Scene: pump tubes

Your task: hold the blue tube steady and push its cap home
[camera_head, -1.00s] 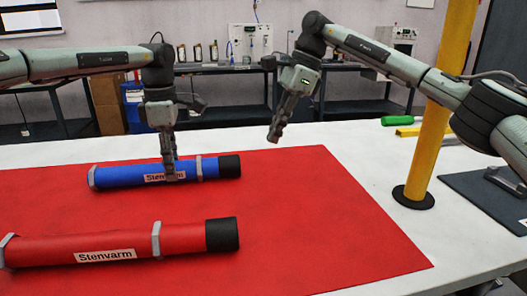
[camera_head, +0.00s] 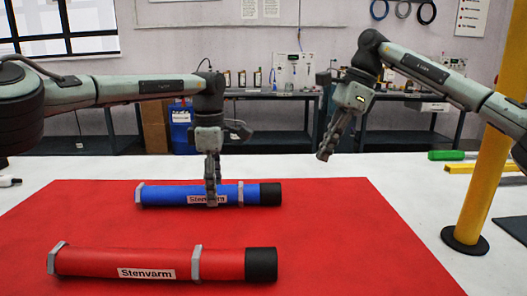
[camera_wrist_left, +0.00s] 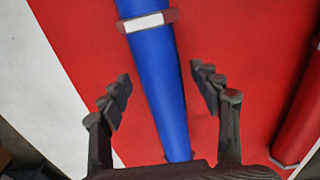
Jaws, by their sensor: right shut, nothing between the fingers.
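The blue tube (camera_head: 168,195) lies sideways on the red mat (camera_head: 342,238), with a black cap (camera_head: 270,194) on its right end. Whether a gap remains at the cap cannot be told. My left gripper (camera_head: 212,200) points down at the middle of the tube, over its label. In the left wrist view its fingers (camera_wrist_left: 161,80) are apart, on either side of the blue tube (camera_wrist_left: 160,85), with red mat showing between each finger and the tube. My right gripper (camera_head: 324,156) is shut and empty, above and to the right of the cap, not touching it.
A red tube (camera_head: 100,262) with a black cap lies nearer on the mat, parallel to the blue one. A yellow post (camera_head: 486,190) on a black base stands at the right. A green-handled tool (camera_head: 447,155) lies behind it. The mat right of both caps is clear.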

